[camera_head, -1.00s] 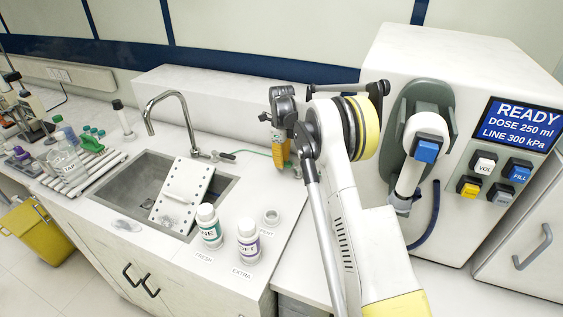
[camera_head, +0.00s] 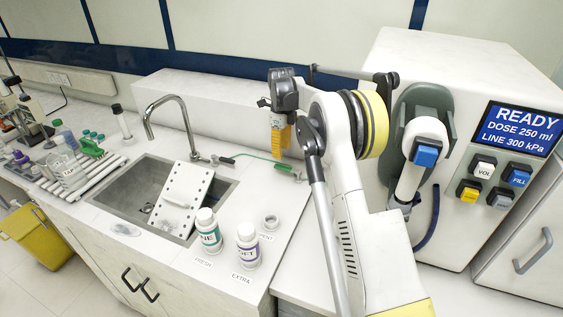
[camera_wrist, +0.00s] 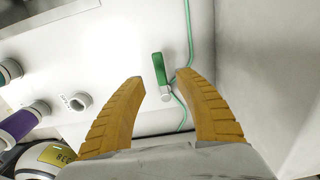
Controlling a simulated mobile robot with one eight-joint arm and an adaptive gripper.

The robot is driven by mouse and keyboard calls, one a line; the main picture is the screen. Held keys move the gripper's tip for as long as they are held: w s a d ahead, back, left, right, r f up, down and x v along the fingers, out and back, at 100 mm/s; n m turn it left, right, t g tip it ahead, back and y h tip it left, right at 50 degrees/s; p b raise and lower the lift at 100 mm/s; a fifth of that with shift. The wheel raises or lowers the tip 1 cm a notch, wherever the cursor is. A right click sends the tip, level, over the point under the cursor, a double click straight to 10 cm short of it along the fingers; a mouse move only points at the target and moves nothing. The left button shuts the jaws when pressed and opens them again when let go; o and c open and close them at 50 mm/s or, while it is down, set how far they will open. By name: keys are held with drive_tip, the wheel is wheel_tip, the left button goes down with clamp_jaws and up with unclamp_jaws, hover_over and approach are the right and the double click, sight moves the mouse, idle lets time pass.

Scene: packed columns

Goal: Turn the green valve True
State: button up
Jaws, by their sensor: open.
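The green valve (camera_wrist: 159,68) shows in the wrist view as a green lever handle with a pale metal fitting at its lower end. It lies just beyond and between the two yellow fingertips of my gripper (camera_wrist: 160,80), which is open and empty. In the head view, my gripper (camera_head: 280,138) points down over the worktop to the right of the sink. The small green valve (camera_head: 284,167) shows there on the worktop, close below the fingers and partly hidden by them. I cannot tell how far the fingertips are above the handle.
A thin green hose (camera_wrist: 189,30) runs by the valve. White bottles (camera_head: 208,232) (camera_head: 247,247) and a small ring (camera_head: 271,222) stand nearer the worktop front. The sink (camera_head: 130,195) with a tap (camera_head: 178,115) lies left. A white dispenser (camera_head: 455,120) reading READY stands right.

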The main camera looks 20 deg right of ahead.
sight(281, 166)
wheel_tip(281, 166, up, 5)
drive_tip(key=shift+r, duration=0.1)
idle(0.4)
